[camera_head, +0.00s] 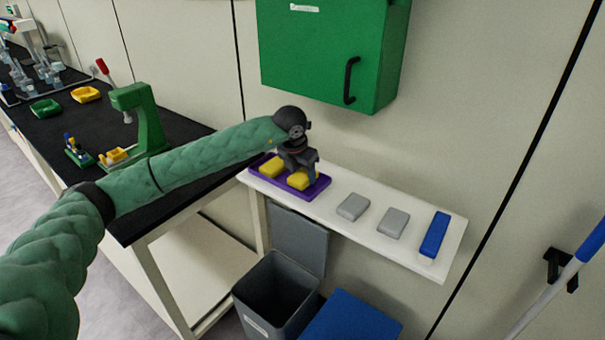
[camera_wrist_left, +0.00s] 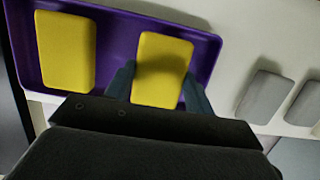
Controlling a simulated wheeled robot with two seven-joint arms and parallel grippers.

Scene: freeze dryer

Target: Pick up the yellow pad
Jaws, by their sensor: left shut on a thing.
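Two yellow pads lie in a purple tray (camera_head: 318,187) on a white shelf. My left gripper (camera_head: 304,176) reaches down over the right-hand yellow pad (camera_head: 299,181). In the left wrist view, my left gripper's fingers stand on either side of that yellow pad (camera_wrist_left: 162,66), shut on it. The pad is still within the outline of the purple tray (camera_wrist_left: 118,22); whether it touches the tray floor cannot be told. The other yellow pad (camera_head: 271,168) lies to the left, also in the left wrist view (camera_wrist_left: 66,50). My right gripper is not in view.
Two grey pads (camera_head: 353,207) and a blue block (camera_head: 434,235) lie farther right on the white shelf (camera_head: 410,257). A green cabinet (camera_head: 325,50) hangs above. A grey bin (camera_head: 276,295) stands below. A black bench (camera_head: 60,125) with lab items is at left.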

